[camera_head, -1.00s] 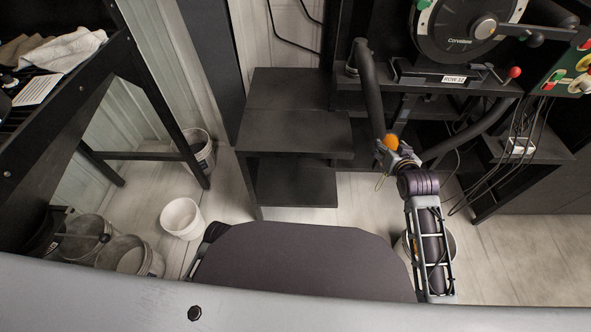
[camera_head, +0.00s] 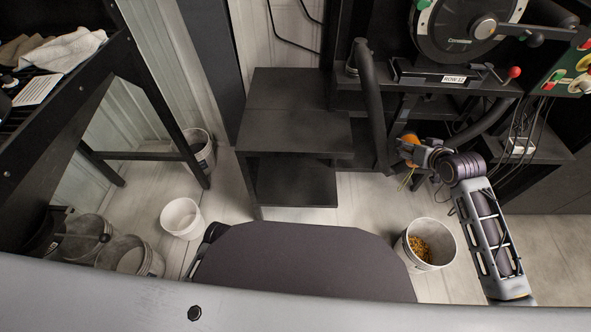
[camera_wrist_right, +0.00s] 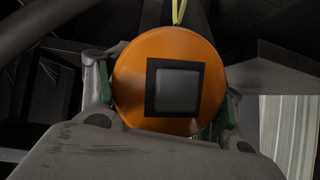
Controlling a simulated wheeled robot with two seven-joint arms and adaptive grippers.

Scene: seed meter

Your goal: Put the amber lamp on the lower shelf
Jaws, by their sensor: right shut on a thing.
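The amber lamp (camera_head: 409,145) is an orange round body held in my right gripper (camera_head: 414,152), in front of the black machine frame. In the right wrist view the lamp (camera_wrist_right: 133,88) shows its round orange face with a dark square, between the two fingers. A yellow cord or strap hangs from it. My right gripper is shut on the lamp. The lower shelf (camera_head: 296,190) is a black board under the upper black shelf (camera_head: 290,132), left of the lamp and apart from it. My left gripper is not in view.
An empty white bucket (camera_head: 182,218) stands left of the shelves. A thick dark hose (camera_head: 371,100) hangs between the shelves and the lamp. Black cables hang at the right.

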